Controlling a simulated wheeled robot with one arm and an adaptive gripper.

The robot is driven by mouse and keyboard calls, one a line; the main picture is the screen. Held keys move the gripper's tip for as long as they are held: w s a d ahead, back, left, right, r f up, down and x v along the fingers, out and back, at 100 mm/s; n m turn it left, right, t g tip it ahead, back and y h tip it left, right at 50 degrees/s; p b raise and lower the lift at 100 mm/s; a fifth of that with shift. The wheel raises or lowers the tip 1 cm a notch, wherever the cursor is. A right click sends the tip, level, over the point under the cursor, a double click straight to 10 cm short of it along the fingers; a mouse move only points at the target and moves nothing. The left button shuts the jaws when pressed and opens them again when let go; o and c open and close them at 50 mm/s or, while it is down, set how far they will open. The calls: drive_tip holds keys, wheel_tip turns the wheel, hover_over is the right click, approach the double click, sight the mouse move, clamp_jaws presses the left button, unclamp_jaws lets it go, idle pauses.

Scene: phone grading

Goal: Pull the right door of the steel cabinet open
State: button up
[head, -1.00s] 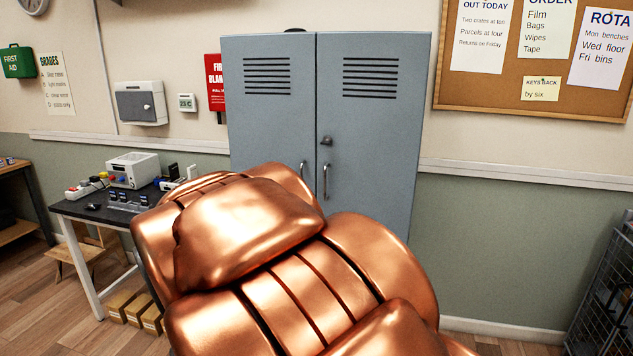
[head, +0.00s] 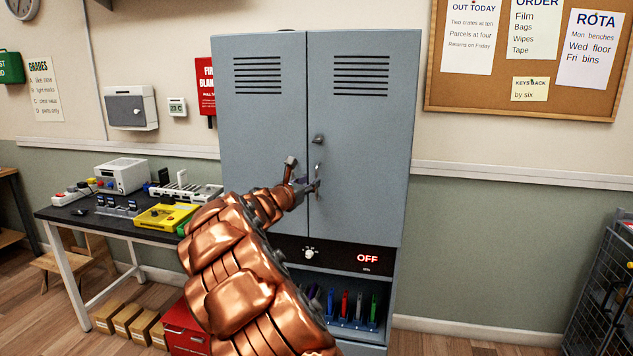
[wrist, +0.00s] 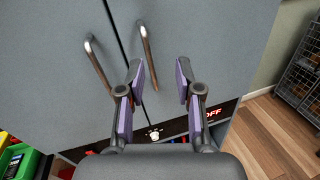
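The steel cabinet (head: 258,130) is grey-blue with two vented doors, both shut. Its right door (head: 365,140) has a dark latch and a curved bar handle (head: 319,170), partly hidden by my gripper (head: 305,184) in the head view. In the wrist view, my gripper (wrist: 160,72) is open with purple-padded fingers. The right door's handle (wrist: 147,50) appears beside the left fingertip, toward the gap between the fingers; I cannot tell whether they touch. The left door's handle (wrist: 98,64) lies farther left, outside the fingers.
Below the doors are a black panel reading OFF (head: 367,258) and an open bay with coloured upright items. A dark table (head: 60,212) with devices and a yellow tray (head: 163,215) stands left. A wire rack (head: 605,290) is at right; the floor before it looks clear.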

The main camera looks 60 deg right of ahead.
drive_tip(key=w+d+f+n+t, duration=0.1)
drive_tip(key=w+d+f+n, duration=0.1)
drive_tip(key=p, duration=0.2)
hover_over(317, 197)
drive_tip(key=shift+w+d+r, duration=0.15)
drive_tip(key=shift+d+r, duration=0.05)
drive_tip(key=shift+r, duration=0.05)
idle(0.4)
drive_tip(key=shift+c, duration=0.2)
clamp_jaws()
idle(0.4)
